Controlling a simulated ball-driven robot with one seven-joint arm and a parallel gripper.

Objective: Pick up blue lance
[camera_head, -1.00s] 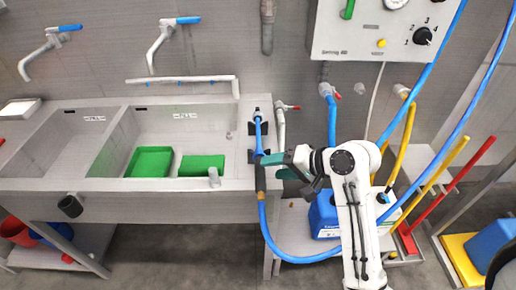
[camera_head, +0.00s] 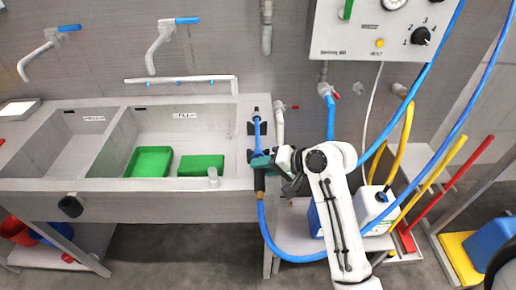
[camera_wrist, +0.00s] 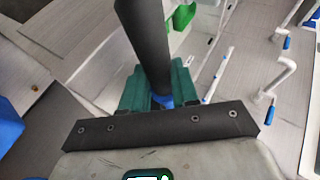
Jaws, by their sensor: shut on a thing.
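The blue lance (camera_head: 257,132) stands along the right edge of the sink, with its thin blue tube upward between dark brackets and its black grip (camera_head: 260,181) below. My gripper (camera_head: 262,162) is at the lance, just above the black grip. In the wrist view the green fingers of my gripper (camera_wrist: 160,93) are on either side of the lance, shut on it, with the black grip (camera_wrist: 145,42) and a blue part (camera_wrist: 162,101) between them. The blue hose (camera_head: 268,232) runs from the lower end of the grip.
The steel sink (camera_head: 225,206) holds two green trays (camera_head: 149,162). A grey control box (camera_head: 385,30) hangs on the wall above right. A white canister (camera_head: 376,206) stands on the low shelf right of the sink. Yellow and red handles (camera_head: 466,167) lean at right.

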